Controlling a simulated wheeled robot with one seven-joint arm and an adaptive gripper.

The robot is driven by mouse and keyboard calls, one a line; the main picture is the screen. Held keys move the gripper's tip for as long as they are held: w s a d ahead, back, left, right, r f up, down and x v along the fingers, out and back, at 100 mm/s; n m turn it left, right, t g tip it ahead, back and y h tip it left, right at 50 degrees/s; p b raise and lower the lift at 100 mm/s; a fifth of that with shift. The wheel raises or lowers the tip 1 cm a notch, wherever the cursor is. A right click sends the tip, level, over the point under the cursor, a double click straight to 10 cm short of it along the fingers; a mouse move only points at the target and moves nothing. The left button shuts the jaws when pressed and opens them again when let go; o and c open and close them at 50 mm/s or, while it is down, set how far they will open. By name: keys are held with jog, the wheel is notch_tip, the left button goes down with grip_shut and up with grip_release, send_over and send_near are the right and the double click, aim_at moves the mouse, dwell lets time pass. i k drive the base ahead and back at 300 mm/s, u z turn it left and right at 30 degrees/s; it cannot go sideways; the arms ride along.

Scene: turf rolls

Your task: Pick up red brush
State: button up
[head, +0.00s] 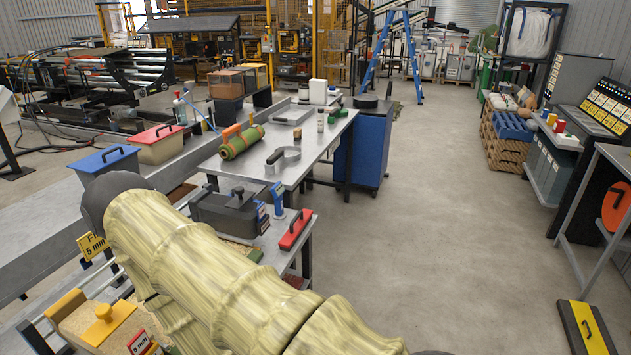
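A red brush-like tool (295,229) with a dark handle along its top lies at the right end of a low metal bench (304,250). It is tilted in the picture, and its underside is hidden. My arm, in a pale yellow-green sleeve, crosses the foreground from the left to the bottom edge, below and left of the red tool. My gripper is not in view, so I cannot see its fingers or whether it holds anything.
A dark grey box (222,211) and blue-handled tools (277,195) stand close left of the red tool. Behind is a metal table (310,158) with a green roll (242,142) and a trowel-like tool (284,156). The floor (440,210) to the right is clear.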

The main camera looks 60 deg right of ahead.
aim_at(301, 221)
jog(key=z, duration=1.7)
